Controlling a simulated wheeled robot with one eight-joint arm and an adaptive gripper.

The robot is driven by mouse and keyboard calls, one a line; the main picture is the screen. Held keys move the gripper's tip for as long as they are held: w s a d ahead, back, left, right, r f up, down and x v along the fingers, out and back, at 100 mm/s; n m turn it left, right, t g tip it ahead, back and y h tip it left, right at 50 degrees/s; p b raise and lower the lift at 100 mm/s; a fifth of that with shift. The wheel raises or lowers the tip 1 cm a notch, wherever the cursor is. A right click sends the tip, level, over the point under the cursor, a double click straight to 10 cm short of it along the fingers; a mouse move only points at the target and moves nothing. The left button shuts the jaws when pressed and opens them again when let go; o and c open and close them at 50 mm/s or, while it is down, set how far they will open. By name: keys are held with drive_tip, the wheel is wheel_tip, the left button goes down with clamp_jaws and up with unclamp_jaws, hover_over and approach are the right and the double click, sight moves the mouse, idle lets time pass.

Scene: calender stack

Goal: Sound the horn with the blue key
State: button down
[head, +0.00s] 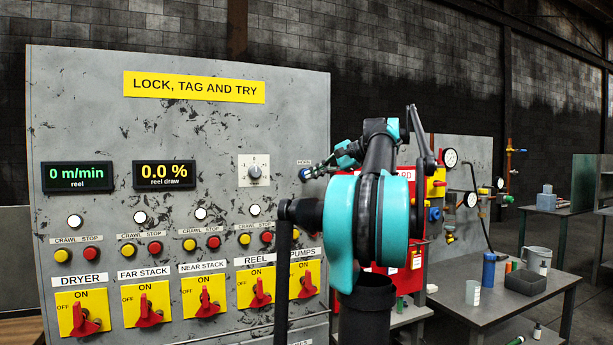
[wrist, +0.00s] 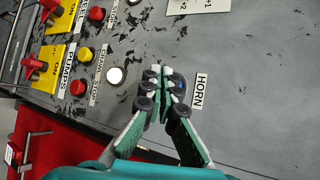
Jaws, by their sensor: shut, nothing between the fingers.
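The HORN label (wrist: 199,91) is on the grey panel in the wrist view. Beside it, a dark blue rounded part, seemingly the blue key (wrist: 179,82), shows behind my fingertips and is mostly hidden. My gripper (wrist: 158,82) is shut and its fingers are together, with nothing seen between them. The fingertips overlap the key in this view; I cannot tell whether they touch it. In the head view my gripper (head: 313,172) reaches the panel's right edge, just below the small HORN label (head: 303,162).
The grey panel (head: 110,130) carries lamps, yellow and red buttons, a selector knob (head: 254,172) and a row of red rotary switches (head: 148,311) on yellow plates. A red board (head: 408,268) and gauges stand to the right. A table (head: 490,305) holds cups and a bin.

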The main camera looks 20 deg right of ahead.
drive_tip(key=shift+w, duration=0.1)
idle(0.6)
drive_tip(key=shift+w, duration=0.3)
drive_tip(key=shift+w, duration=0.55)
idle(0.8)
drive_tip(key=shift+s, duration=0.95)
drive_tip(key=s, duration=0.5)
drive_tip(key=shift+d, duration=0.1)
idle(0.3)
idle(0.5)
